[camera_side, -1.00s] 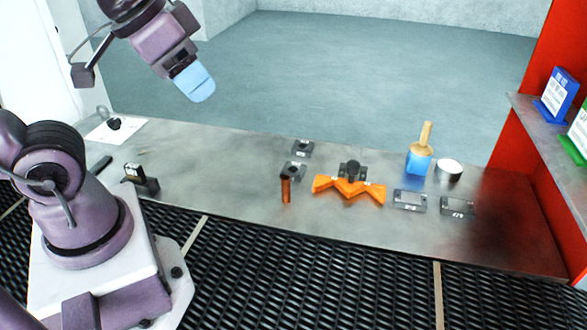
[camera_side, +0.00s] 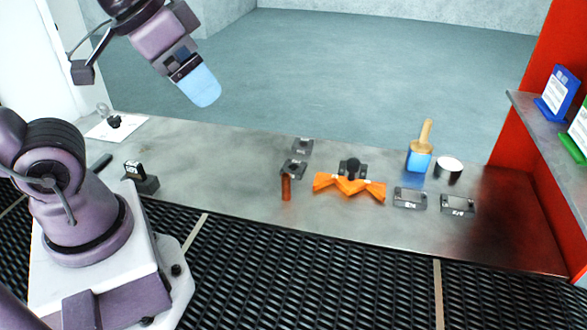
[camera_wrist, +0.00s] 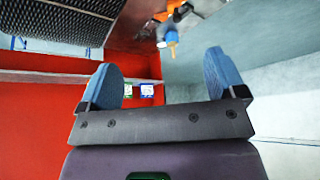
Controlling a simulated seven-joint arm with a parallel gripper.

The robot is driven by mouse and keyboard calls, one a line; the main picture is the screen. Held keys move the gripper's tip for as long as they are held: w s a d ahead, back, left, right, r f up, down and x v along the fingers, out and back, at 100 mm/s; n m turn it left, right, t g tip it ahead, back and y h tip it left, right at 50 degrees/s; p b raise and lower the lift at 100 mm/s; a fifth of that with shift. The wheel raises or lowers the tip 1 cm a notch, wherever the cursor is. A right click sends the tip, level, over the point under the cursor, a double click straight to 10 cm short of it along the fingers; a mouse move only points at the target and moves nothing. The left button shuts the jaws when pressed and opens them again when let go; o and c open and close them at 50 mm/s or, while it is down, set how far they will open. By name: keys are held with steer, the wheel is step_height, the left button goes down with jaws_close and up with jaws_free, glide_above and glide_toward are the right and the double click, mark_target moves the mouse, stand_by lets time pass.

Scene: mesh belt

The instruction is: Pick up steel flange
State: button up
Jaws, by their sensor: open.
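I cannot tell for certain which piece is the steel flange. Small dark grey metal pieces stand on the bench: one at the back (camera_side: 302,145), one just in front of it (camera_side: 293,170), and two flat labelled plates, left (camera_side: 410,199) and right (camera_side: 458,205). A short round piece with a pale top (camera_side: 449,168) stands beside the brush. My gripper (camera_side: 206,98) is high above the bench's left part, well away from all of them. In the wrist view its blue fingers (camera_wrist: 162,62) are spread apart with nothing between them.
A red wall and shelf (camera_side: 545,125) bound the right. The bench's middle left is clear.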

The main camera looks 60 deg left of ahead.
steer(key=m+g, duration=0.6)
steer(key=m, duration=0.4)
glide_above(296, 170)
step_height(296, 170, down, 23)
step_height(296, 170, down, 12)
steer(key=c, duration=1.2)
